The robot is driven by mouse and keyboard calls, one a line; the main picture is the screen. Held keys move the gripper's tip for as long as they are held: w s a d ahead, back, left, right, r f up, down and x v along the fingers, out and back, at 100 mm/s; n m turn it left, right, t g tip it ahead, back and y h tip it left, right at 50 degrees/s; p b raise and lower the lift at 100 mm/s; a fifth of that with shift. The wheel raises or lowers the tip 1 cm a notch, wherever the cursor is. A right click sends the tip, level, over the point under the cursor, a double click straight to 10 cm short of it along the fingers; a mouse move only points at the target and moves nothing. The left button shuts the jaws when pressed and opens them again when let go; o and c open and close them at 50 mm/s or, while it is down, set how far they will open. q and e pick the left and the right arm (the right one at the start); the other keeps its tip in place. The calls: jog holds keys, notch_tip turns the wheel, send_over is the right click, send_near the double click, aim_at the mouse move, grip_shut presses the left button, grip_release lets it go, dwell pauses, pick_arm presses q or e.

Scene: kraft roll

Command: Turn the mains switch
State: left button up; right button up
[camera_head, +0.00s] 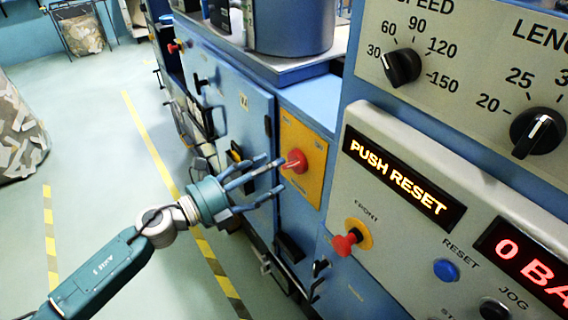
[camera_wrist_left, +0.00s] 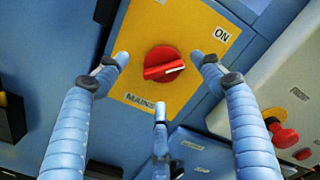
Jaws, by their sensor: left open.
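The mains switch (camera_head: 296,161) is a red rotary knob on a yellow plate (camera_head: 314,183) on the blue cabinet front. In the left wrist view the knob (camera_wrist_left: 164,63) sits near the middle of the plate (camera_wrist_left: 148,21), with "ON" at upper right and "MAINS" below. The pale mark on its grip points right and slightly up, not straight at "ON". My left gripper (camera_head: 268,174) is open and empty, facing the knob. In the left wrist view its fingers (camera_wrist_left: 160,77) spread around the knob, apparently without touching it. My right gripper is not in view.
A panel at right has a lit "PUSH RESET" display (camera_head: 402,178), a red front stop button (camera_head: 346,242), a blue reset button (camera_head: 446,270) and black dials (camera_head: 401,67). Cabinet handles (camera_head: 290,247) stick out below the switch. The floor at left (camera_head: 90,130) is open.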

pick_arm(q)
jog(key=v, duration=0.6)
jog(key=shift+a, duration=0.15)
jog(key=shift+s, duration=0.1)
